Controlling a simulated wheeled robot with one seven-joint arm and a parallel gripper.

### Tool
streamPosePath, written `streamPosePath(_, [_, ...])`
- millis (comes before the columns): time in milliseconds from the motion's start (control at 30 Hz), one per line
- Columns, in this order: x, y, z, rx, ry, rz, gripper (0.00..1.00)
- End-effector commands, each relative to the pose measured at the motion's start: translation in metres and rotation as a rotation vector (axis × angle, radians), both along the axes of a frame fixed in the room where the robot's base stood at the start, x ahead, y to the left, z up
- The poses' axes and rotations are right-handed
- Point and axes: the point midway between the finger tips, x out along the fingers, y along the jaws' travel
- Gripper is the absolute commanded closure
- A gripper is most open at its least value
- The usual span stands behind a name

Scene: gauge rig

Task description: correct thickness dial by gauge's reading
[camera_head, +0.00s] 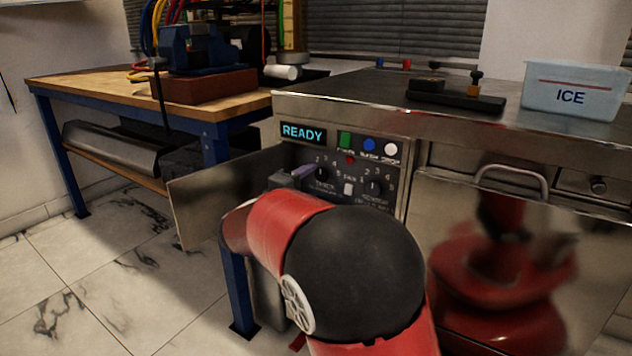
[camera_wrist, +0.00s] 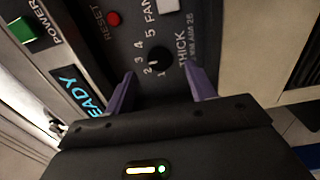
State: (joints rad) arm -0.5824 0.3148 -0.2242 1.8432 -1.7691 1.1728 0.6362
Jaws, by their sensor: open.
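The thickness dial (camera_wrist: 162,58) is a black knob on the dark control panel, marked THICK, with numbers 1 to 5 around it. My gripper (camera_wrist: 160,72) is open, its purple fingers on either side of the knob; I cannot tell whether they touch it. The pointer's exact setting is too small to read. In the head view my gripper (camera_head: 300,172) is at the left dial, mostly hidden behind my red and black arm. A black device with brass-coloured knobs (camera_head: 458,100) stands on the counter; it may be the gauge, but no reading is visible.
The panel has a READY display (camera_head: 303,132), green (camera_head: 345,139), blue (camera_head: 369,144) and white (camera_head: 390,149) buttons and a second dial (camera_head: 373,187). An open metal door (camera_head: 215,195) stands left. An ICE bin (camera_head: 575,92) sits on the counter. A workbench (camera_head: 100,80) is behind.

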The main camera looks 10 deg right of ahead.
Motion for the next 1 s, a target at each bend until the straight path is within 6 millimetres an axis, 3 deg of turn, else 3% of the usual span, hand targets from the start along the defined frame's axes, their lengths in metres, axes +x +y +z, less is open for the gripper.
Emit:
streamPosePath(233, [0.022, -0.022, 0.000, -0.001, 0.001, -0.001, 0.45])
streamPosePath(567, [0.026, -0.026, 0.000, 0.001, 0.002, 0.000, 0.45])
streamPosePath(900, [0.026, -0.026, 0.000, 0.001, 0.002, 0.000, 0.86])
streamPosePath(1000, [0.026, -0.026, 0.000, 0.000, 0.003, 0.000, 0.88])
